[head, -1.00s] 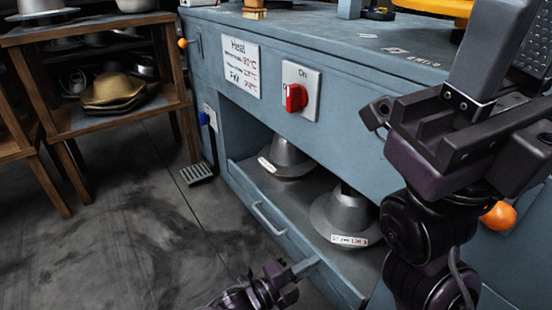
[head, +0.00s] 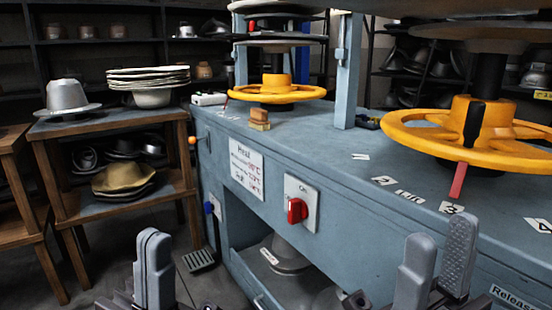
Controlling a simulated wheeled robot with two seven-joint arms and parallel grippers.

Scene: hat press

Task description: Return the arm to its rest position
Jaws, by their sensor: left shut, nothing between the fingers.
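My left gripper (head: 153,240) shows at the lower left in the head view, its two grey fingers together and pointing up, with nothing between them. My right gripper (head: 436,240) is at the lower right, in front of the blue bench. Its two grey fingers point up and stand apart, with nothing seen between them. The rest of both arms is mostly below the picture edge.
The blue press bench (head: 330,140) fills the middle and right. It carries a red switch (head: 297,211), yellow handwheels (head: 470,135) and a small wooden-backed brush (head: 259,118). A wooden rack (head: 110,122) with hats stands left. Open floor lies between them.

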